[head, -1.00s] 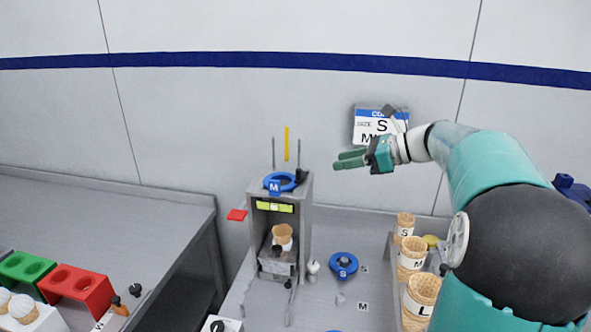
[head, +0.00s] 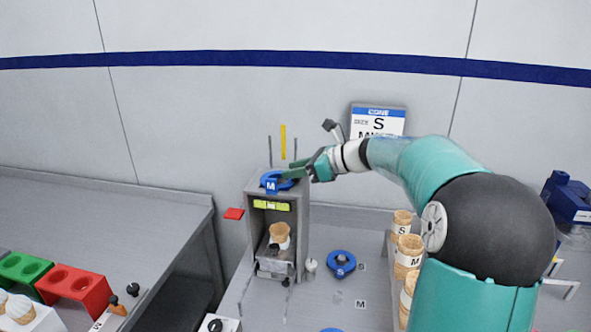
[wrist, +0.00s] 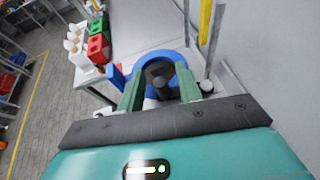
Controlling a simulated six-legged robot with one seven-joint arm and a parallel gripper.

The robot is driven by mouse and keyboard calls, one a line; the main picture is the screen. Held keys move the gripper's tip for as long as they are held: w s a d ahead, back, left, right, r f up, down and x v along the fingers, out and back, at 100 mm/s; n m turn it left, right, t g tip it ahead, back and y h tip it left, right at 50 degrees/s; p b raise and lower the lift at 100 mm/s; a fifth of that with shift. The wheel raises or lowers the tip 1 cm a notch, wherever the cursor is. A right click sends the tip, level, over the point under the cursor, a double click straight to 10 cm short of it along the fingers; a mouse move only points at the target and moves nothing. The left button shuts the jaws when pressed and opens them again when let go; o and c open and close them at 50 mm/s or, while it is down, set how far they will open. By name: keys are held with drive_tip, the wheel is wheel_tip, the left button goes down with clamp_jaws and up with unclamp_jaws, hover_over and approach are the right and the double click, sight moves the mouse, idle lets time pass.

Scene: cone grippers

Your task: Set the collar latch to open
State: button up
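The blue collar marked M (head: 270,184) lies on top of the grey stand (head: 250,220). It also shows as a blue ring (wrist: 180,53) in the wrist view. My gripper (head: 292,171) is at the stand's top, its green fingers over the collar's right side. In the wrist view my gripper (wrist: 160,88) is open, with a finger on each side. A dark knob (wrist: 158,75), likely the collar latch, shows between the fingers. I cannot tell whether they touch it. In the head view the fingers hide the latch, and its setting is unclear.
Thin rods and a yellow strip (head: 283,141) rise behind the collar. A cone (head: 280,237) stands inside the stand. A blue S collar (head: 341,263) lies on the table right, near racked cones (head: 408,252). A sign (head: 377,121) hangs behind.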

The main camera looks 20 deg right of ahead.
clamp_jaws()
idle(0.4)
drive_tip(key=n+g+y, duration=0.1)
drive_tip(key=d+n+g+y, duration=0.1)
drive_tip(key=n+g, duration=0.2)
drive_tip(key=shift+s+d+y, duration=0.3)
drive_tip(key=shift+s+y, duration=0.1)
drive_tip(key=shift+s+d+n+g+y, duration=0.15)
drive_tip(key=shift+d+n+g, duration=0.2)
drive_tip(key=shift+n+g, duration=0.55)
drive_tip(key=shift+d+n+g+y, duration=0.1)
drive_tip(key=shift+d+n+g, duration=0.25)
drive_tip(key=shift+n+g, duration=0.6)
drive_tip(key=shift+s+d+n+g+y, duration=0.15)
drive_tip(key=shift+d+n+g, duration=0.2)
drive_tip(key=shift+n+g, duration=0.55)
drive_tip(key=shift+g, duration=0.35)
unclamp_jaws()
